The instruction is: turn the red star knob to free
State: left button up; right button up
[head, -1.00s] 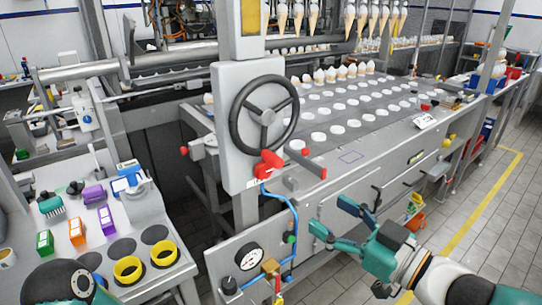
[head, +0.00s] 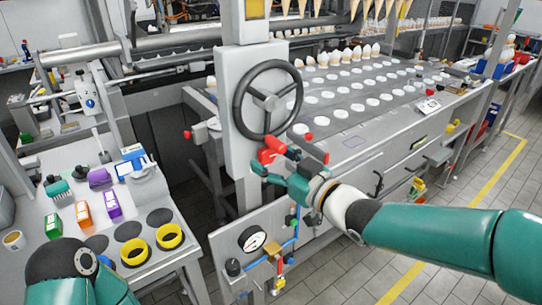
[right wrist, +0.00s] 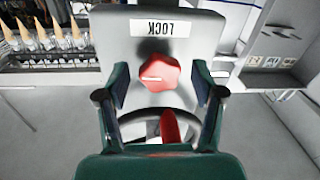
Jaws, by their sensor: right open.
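The red star knob (right wrist: 158,73) shows in the right wrist view with a short white mark on its face pointing left. A white plate reading LOCK (right wrist: 163,28), upside down in this view, sits above it. My right gripper (right wrist: 160,84) is open, one finger on each side of the knob, with gaps visible on both sides. In the head view my right gripper (head: 276,172) is at the red parts (head: 272,146) under the handwheel, and partly hides that area. My left gripper is out of view.
A red lever (right wrist: 170,125) shows below the knob between my fingers. The black handwheel (head: 267,97) is just above my right gripper. A gauge (head: 252,239) and pipes are below. A side table with yellow rings (head: 169,237) stands at left.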

jog(key=shift+w+a, duration=0.25)
jog(key=shift+w, duration=0.05)
jog(key=shift+c, duration=0.2)
jog(key=c, duration=1.1)
jog(key=shift+f+n+b, duration=0.15)
jog(key=shift+n+b, duration=0.25)
jog(key=shift+b, duration=0.3)
jog(key=o, duration=1.1)
jog(key=shift+o, duration=0.2)
